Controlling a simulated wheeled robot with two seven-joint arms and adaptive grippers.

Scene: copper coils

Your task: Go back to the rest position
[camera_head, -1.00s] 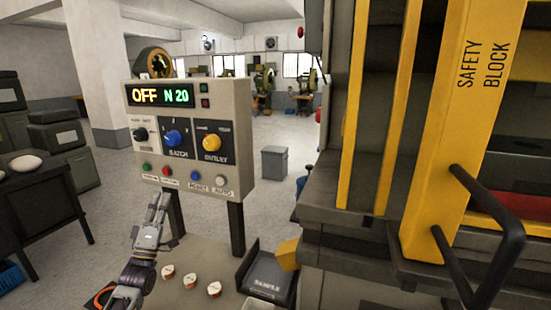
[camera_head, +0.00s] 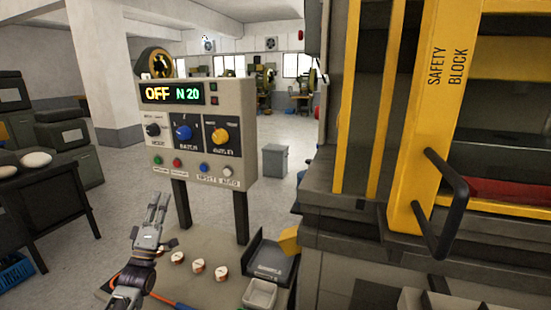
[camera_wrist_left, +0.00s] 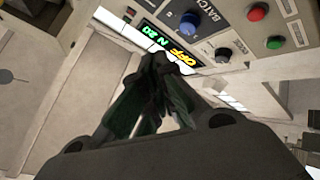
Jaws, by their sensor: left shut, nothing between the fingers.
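My left gripper (camera_head: 157,208) points upward in the head view, in front of and below the lower left of the control panel (camera_head: 200,140). It is shut, with nothing between its fingers, and stands apart from the panel. The panel's display (camera_head: 177,94) reads "OFF N 20". Below it are a blue knob (camera_head: 184,133), a yellow knob (camera_head: 220,137) and a row of coloured buttons. In the left wrist view the gripper's fingers (camera_wrist_left: 155,95) are close together, with the panel's display (camera_wrist_left: 168,45) beyond them. My right gripper is not in view.
The low bench (camera_head: 213,292) carries several small copper coils (camera_head: 198,265), a dark tray (camera_head: 268,262) and a pale bin (camera_head: 259,294). A press with a yellow safety block (camera_head: 435,110) stands at the right. A dark table (camera_head: 50,205) is at the left. A grey bin (camera_head: 275,161) stands on the floor behind.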

